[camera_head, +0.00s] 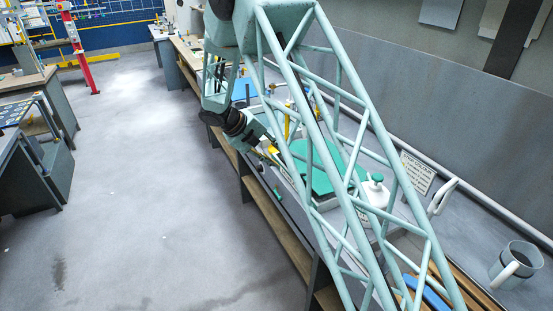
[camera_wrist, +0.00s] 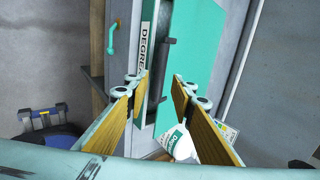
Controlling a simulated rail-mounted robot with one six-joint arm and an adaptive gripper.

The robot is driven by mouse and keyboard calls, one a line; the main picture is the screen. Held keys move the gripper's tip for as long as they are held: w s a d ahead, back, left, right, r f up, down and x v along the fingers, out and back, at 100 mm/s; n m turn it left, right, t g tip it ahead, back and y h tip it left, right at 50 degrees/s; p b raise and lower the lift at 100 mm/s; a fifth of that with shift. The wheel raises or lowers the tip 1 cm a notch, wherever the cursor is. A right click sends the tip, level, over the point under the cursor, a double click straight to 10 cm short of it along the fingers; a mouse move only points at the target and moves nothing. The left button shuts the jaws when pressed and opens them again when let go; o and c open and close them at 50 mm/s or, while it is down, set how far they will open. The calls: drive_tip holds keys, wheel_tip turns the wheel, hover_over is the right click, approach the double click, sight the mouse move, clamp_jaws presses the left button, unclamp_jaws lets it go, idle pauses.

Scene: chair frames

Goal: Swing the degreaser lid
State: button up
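The degreaser lid (camera_head: 318,170) is a flat teal-green panel on the bench in the head view, partly hidden behind my arm's lattice. In the wrist view, the teal lid (camera_wrist: 203,40) stretches away beyond my fingers, with a dark recess or bar beside it. A white strip (camera_wrist: 121,45) reading "DEGREA…" runs along its left side. In the head view my gripper (camera_head: 270,152) is at the lid's left, near the bench's front edge. I cannot tell whether it touches anything.
A white bottle (camera_wrist: 178,143) with a teal label shows near the right finger. A white jug (camera_head: 376,190) with a green cap stands right of the lid. A grey mug (camera_head: 515,265) is at lower right. A notice (camera_head: 416,171) stands behind. The floor (camera_head: 140,190) at left is clear.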

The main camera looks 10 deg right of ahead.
drive_tip(key=shift+b+x, duration=2.95)
drive_tip(key=shift+x, duration=0.5)
drive_tip(key=shift+r, duration=0.1)
drive_tip(key=c, duration=0.7)
